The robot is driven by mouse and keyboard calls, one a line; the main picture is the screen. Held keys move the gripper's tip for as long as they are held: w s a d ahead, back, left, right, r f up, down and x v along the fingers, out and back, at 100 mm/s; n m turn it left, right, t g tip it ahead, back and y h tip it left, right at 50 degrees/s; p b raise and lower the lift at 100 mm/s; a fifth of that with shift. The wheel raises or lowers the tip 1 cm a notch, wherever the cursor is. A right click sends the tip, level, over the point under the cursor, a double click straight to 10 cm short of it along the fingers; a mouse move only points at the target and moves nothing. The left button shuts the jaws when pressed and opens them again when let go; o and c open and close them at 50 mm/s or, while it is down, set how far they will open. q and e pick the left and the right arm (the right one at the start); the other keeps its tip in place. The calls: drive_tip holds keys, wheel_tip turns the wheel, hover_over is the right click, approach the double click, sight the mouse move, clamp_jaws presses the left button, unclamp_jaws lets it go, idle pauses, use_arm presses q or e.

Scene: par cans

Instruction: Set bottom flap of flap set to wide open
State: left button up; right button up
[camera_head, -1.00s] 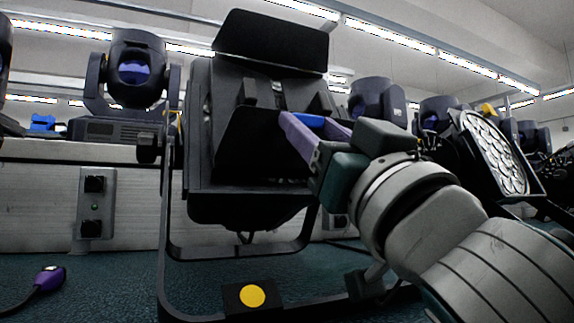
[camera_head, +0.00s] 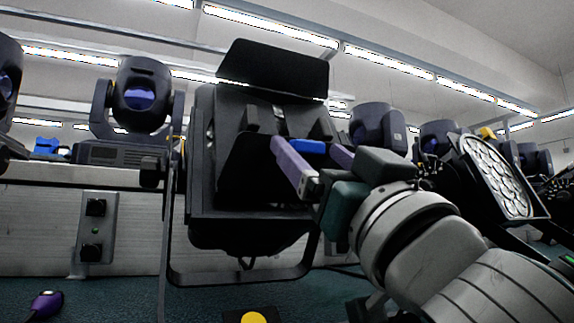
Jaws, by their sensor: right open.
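The flap set is on a black stage lamp (camera_head: 203,120) in the middle of the view. Its top flap (camera_head: 280,70) stands raised above the lamp's face. A dark panel, apparently the bottom flap (camera_head: 242,172), lies across the lower front; its exact angle is hard to tell against the black housing. My right gripper (camera_head: 310,150) comes in from the lower right, open, with its purple fingers in front of the lamp at this panel's upper right. A blue piece shows between the fingers. I cannot tell whether they touch the panel. My left gripper is out of view.
The lamp hangs in a black yoke (camera_head: 235,279). A moving-head light (camera_head: 138,95) stands on a pale ledge behind left. A multi-lens lamp (camera_head: 495,178) stands at the right. A purple connector (camera_head: 46,304) lies on the floor at lower left.

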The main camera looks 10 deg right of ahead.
sight(311, 152)
drive_tip(key=shift+s+f, duration=0.2)
drive_tip(key=v, duration=0.2)
drive_tip(key=shift+s+d+f, duration=0.15)
drive_tip(key=shift+s, duration=0.05)
drive_tip(key=s+d+p, duration=0.3)
drive_tip(key=s, duration=0.8)
drive_tip(key=shift+s+d, duration=0.25)
drive_tip(key=shift+d, duration=0.1)
drive_tip(key=shift+c, duration=0.2)
